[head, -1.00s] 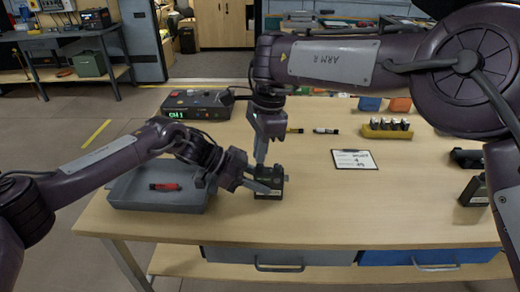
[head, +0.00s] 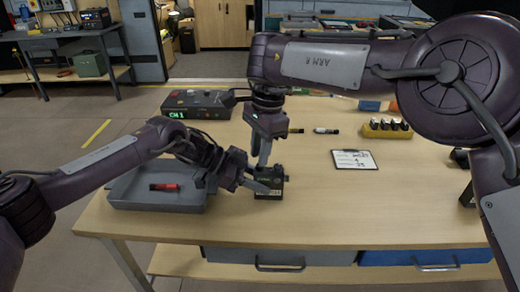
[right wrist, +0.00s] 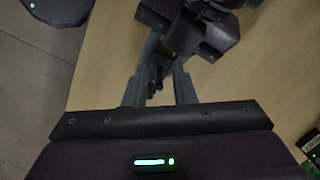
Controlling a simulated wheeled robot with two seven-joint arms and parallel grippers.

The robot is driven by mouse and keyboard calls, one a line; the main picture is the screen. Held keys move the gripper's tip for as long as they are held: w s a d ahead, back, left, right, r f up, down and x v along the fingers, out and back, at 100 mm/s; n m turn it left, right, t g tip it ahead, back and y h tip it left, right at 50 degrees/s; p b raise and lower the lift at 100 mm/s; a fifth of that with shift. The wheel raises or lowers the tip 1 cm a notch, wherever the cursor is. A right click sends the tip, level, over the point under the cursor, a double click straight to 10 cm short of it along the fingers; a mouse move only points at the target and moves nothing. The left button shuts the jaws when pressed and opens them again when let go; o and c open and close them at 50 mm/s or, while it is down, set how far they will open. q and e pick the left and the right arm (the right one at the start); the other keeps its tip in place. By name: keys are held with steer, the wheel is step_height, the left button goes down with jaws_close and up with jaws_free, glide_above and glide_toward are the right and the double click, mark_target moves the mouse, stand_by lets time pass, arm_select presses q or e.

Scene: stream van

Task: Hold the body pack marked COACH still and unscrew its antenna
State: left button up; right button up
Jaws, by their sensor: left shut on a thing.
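The dark body pack (head: 272,189) is upright near the table's front edge, with a pale label on its lower front; I cannot read the name. My left gripper (head: 268,187) comes in from the left and is shut on the pack. My right gripper (head: 262,163) points down right above the pack. In the right wrist view its two fingers (right wrist: 160,80) stand apart, with a small dark upright part, perhaps the antenna, between them. Whether they touch it cannot be told. The antenna is hidden in the head view.
A grey tray (head: 125,199) with a red item (head: 165,187) stands left. A black receiver (head: 197,104) with a green display is behind it. A clipboard (head: 354,160) lies to the right; a yellow holder (head: 384,133) with several small items is farther back. The table's front middle is clear.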

steer(key=m, duration=0.3)
steer(key=shift+t, duration=0.3)
steer(key=shift+m, duration=2.1)
steer(key=m+t, duration=0.1)
steer(key=m, duration=0.3)
jaws_close()
